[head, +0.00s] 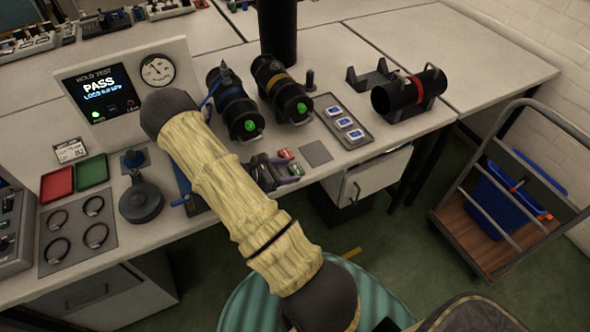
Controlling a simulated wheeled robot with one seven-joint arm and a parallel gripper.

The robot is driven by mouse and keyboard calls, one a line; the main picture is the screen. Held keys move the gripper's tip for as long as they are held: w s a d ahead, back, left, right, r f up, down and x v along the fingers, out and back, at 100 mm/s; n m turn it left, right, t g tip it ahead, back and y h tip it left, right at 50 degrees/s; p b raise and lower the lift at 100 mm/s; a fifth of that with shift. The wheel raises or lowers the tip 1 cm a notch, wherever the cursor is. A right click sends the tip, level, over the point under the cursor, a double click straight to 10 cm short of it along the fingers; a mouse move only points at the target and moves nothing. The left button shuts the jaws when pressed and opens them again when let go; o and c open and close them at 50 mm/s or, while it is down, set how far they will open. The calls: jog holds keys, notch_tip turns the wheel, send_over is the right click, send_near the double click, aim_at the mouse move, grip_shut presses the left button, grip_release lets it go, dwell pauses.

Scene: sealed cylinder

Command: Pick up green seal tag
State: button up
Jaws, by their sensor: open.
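A small green seal tag (295,169) lies near the front edge of the table, with a small red tag (284,154) just behind it. My gripper (279,172) is open beside the tags, low over the table front, on their left. My yellow-sleeved arm covers part of the area to the left. I cannot tell whether a finger touches the green tag. Nothing shows between the fingers.
Two black cylinders (229,103) (280,88) with green round ends lie behind the tags. A grey tray (359,137) with blue-white items and a flat grey square (316,153) are right. Red (57,184) and green (92,171) trays lie left. A cart (500,200) stands right.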

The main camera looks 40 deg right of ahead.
jog(key=c, duration=0.7)
notch_tip(320, 180, up, 10)
jog(key=shift+r, duration=0.1)
dwell(0.4)
dwell(0.4)
